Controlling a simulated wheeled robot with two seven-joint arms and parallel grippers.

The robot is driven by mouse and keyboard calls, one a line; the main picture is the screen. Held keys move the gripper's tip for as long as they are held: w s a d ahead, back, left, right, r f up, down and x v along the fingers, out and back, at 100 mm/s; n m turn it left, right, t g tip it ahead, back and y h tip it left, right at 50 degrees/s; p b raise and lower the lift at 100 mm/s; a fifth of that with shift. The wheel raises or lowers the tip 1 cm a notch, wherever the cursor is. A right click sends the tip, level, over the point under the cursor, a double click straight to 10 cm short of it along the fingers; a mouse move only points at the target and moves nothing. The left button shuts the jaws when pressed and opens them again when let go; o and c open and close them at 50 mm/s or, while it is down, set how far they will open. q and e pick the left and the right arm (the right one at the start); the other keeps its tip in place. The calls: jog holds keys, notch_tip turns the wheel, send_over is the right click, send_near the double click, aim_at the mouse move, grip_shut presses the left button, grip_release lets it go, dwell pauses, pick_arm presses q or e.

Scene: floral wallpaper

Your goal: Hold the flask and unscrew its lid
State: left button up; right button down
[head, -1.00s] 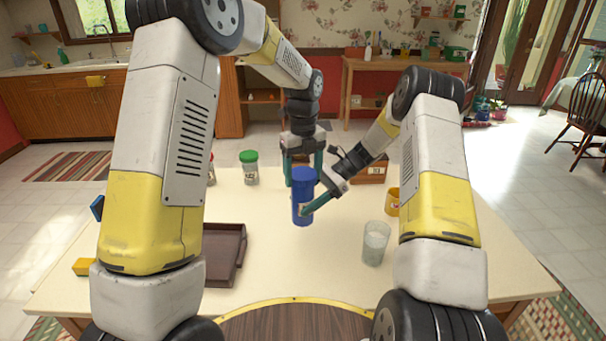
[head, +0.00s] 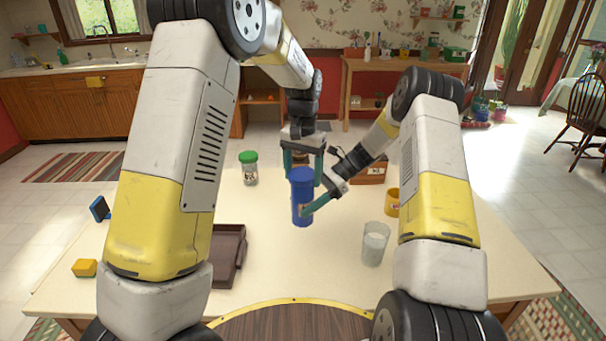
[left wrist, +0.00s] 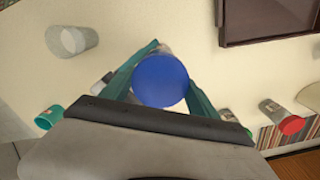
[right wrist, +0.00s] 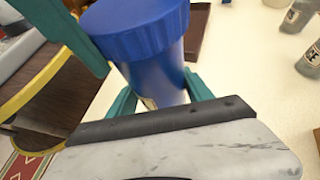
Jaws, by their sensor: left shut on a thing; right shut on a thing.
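The blue flask (head: 301,207) stands upright on the table in the head view, a label partly showing. Its ridged blue lid (head: 301,174) is on top; it fills the middle of the left wrist view (left wrist: 160,80) and the top of the right wrist view (right wrist: 140,32). My left gripper (head: 303,172) comes from above, its teal fingers shut on the lid from two sides. My right gripper (head: 303,212) comes from the right and is shut on the flask's body below the lid. The fingertips are partly hidden behind the flask in the right wrist view.
A glass (head: 375,243) and a yellow mug (head: 392,202) stand right of the flask. A wooden box (head: 369,173) is behind. A green-lidded jar (head: 249,168) and a dark tray (head: 229,250) are left. A red-lidded jar (left wrist: 283,118) shows in the left wrist view.

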pick_arm(q)
jog(key=n, duration=0.4)
jog(key=shift+n, duration=0.4)
jog(key=n, duration=0.9)
jog(key=shift+a+n, duration=0.1)
jog(key=shift+n, duration=0.2)
jog(key=n, duration=0.3)
jog(key=shift+a, duration=0.1)
jog(key=shift+r, duration=0.25)
jog(key=shift+r, duration=0.9)
jog(key=shift+r, duration=0.1)
